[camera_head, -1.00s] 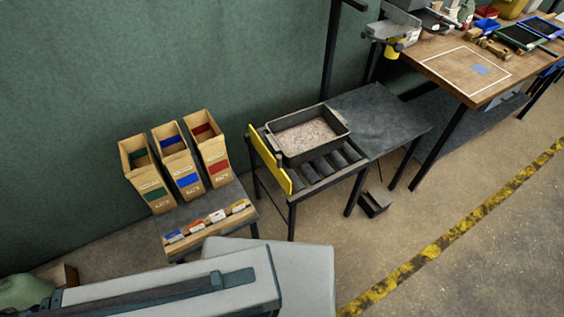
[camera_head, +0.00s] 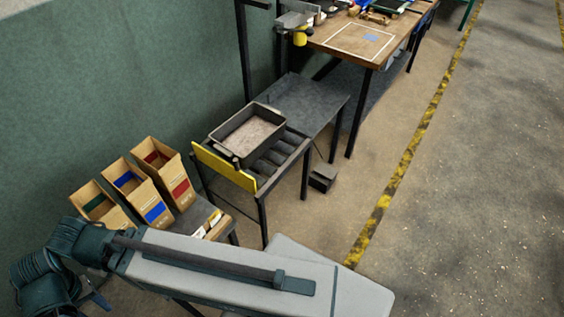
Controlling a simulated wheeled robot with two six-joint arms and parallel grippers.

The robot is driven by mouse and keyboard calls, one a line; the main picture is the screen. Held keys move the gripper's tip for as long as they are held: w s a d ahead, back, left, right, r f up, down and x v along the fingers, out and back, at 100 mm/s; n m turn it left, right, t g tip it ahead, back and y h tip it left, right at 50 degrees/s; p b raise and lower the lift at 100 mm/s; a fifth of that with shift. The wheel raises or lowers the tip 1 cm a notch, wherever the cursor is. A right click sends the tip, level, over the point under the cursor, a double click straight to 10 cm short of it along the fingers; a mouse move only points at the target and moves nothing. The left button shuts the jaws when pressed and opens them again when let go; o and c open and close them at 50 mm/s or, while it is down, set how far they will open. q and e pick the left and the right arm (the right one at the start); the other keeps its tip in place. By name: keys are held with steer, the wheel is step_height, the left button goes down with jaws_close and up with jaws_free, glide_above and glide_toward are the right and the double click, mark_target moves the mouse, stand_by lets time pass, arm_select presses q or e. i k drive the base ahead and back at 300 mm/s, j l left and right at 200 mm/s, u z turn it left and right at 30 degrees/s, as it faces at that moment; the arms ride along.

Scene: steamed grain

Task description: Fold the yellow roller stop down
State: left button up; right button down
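The yellow roller stop (camera_head: 224,167) stands upright as a plate across the near left end of the roller table (camera_head: 262,202). A dark tray (camera_head: 277,121) with pale grain in it sits on the rollers behind the stop. Dark rollers (camera_head: 272,160) show to the right of the tray. Neither of my grippers is in view. A large grey and teal part of my own body fills the lower left, apart from the stop.
Several tan boxes with coloured labels (camera_head: 151,208) stand on a low stand at the left. A dark flat table (camera_head: 303,100) adjoins the rollers. A small dark box (camera_head: 322,177) lies on the floor. Open floor lies right of the yellow-black line (camera_head: 408,155).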

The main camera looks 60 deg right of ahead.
mark_target(234, 173)
steer(key=i+j+z, duration=0.1)
steer(key=z, duration=0.4)
steer(key=i+j+z, duration=0.1)
steer(key=j+z, duration=0.2)
steer(key=z, duration=0.15)
steer(key=j+z, duration=0.2)
steer(key=z, duration=0.3)
steer(key=j+z, duration=0.25)
steer(key=z, duration=0.25)
steer(key=j+z, duration=0.45)
